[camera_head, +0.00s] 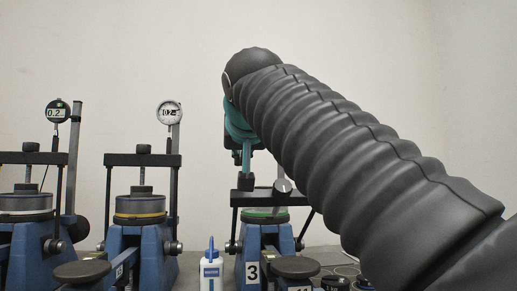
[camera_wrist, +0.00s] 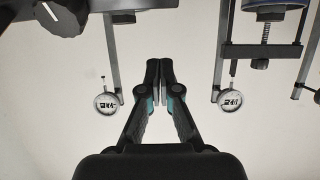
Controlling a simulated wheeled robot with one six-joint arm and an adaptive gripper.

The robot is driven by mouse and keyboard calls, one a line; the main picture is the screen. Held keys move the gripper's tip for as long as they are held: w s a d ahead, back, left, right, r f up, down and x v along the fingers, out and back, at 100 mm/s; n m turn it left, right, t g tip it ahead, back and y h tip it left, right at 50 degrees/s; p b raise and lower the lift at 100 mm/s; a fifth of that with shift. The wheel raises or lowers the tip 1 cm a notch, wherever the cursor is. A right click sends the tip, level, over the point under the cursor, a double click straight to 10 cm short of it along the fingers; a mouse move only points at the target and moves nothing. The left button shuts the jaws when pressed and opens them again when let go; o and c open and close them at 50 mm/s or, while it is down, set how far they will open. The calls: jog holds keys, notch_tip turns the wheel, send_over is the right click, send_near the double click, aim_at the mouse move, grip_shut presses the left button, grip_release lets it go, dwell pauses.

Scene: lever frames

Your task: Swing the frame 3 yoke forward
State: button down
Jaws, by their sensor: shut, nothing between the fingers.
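Frame 3 (camera_head: 252,270) is a blue stand with a white "3" label, right of centre in the head view. Its black yoke crossbar (camera_head: 258,199) sits lower than the neighbouring crossbars, and its right side arm slants; it looks leaned toward the camera. My teal and black gripper (camera_head: 246,180) points down just above the bar's left part; contact cannot be told. In the wrist view my gripper (camera_wrist: 160,66) is shut and empty, with a black knob (camera_wrist: 62,15) at the upper left. My arm hides frame 3's upper rear.
Two similar blue frames stand to the left, with upright crossbars (camera_head: 143,160) (camera_head: 34,158) and dial gauges (camera_head: 169,113) (camera_head: 57,111). A white bottle (camera_head: 211,268) stands left of frame 3. Round black knobs (camera_head: 296,267) (camera_head: 82,273) are in front.

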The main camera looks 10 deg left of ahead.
aim_at(241, 195)
jog(key=x, duration=0.4)
jog(key=shift+w+a, duration=0.1)
jog(key=shift+w, duration=0.15)
jog(key=shift+s+f, duration=0.15)
jog(key=shift+f, duration=0.2)
jog(key=shift+s+f, duration=0.2)
jog(key=shift+s, duration=0.15)
jog(key=shift+s+d+f+b, duration=0.2)
jog(key=shift+s+f+b, duration=0.2)
jog(key=shift+f, duration=0.15)
jog(key=shift+s+d+f+b, duration=0.25)
jog(key=shift+s+f, duration=0.1)
jog(key=shift+f, duration=0.15)
